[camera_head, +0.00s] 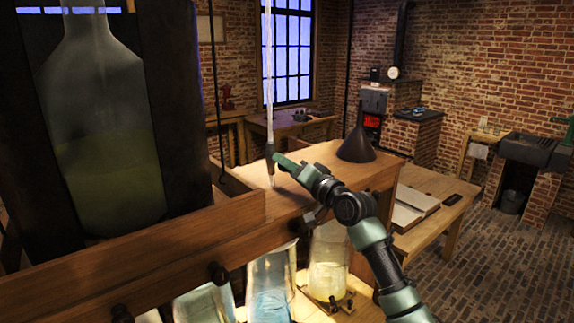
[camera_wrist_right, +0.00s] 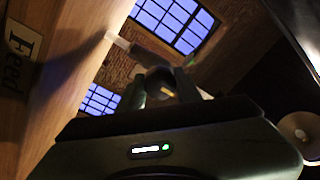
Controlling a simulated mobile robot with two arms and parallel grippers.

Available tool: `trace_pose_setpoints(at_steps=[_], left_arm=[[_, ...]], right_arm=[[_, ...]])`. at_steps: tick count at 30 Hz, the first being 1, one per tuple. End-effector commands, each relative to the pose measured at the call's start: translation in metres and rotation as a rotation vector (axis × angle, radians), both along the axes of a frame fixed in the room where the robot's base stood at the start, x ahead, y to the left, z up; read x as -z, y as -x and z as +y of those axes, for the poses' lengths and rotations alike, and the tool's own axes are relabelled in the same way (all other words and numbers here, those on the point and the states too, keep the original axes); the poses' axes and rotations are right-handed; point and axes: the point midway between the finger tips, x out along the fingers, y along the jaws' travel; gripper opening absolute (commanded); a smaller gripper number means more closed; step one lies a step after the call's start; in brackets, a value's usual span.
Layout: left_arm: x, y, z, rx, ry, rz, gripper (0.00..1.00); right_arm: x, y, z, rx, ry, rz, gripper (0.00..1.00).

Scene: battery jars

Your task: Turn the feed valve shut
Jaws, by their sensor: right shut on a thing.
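The feed valve (camera_head: 270,152) is a small dark fitting on a thin pale glass tube (camera_head: 268,70) that comes down to the wooden shelf. My right gripper (camera_head: 281,163) is at the valve, shut on it. In the right wrist view the valve (camera_wrist_right: 150,57) is a dark body with a pale tube end, and my right gripper (camera_wrist_right: 162,88) closes on its near end. The fingers partly hide it, so I cannot tell how far the valve is turned. A "Feed" label (camera_wrist_right: 23,52) is on the wood beside it. My left gripper is out of view.
A large glass bottle (camera_head: 100,130) with greenish liquid stands at the left. A dark funnel (camera_head: 357,142) stands on the shelf right of the gripper. Glass jars (camera_head: 328,262) stand below the shelf. A table with an open book (camera_head: 412,207) is at the right.

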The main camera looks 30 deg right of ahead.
Motion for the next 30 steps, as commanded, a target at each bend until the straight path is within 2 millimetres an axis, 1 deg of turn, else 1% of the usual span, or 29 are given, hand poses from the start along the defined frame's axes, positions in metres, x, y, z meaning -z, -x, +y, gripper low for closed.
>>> trace_pose_setpoints(at_steps=[1,14,15,17,26,28,30], left_arm=[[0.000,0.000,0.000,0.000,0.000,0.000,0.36],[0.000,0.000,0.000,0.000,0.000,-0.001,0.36],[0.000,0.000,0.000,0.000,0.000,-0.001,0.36],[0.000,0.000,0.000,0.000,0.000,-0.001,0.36],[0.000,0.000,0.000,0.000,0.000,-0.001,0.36],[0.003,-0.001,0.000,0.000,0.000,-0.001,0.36],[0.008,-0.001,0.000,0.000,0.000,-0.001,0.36]], right_arm=[[-0.004,0.000,0.000,0.002,-0.007,-0.007,0.00],[-0.004,0.000,0.000,0.001,-0.015,-0.008,0.00],[-0.004,0.000,0.000,0.001,-0.015,-0.009,0.40],[-0.004,0.000,0.000,0.001,-0.015,-0.008,0.55],[-0.001,0.001,0.000,0.001,-0.013,-0.002,0.55],[0.000,0.004,-0.001,0.001,-0.013,-0.002,0.55],[0.003,0.011,-0.001,0.000,-0.011,-0.003,0.55]])
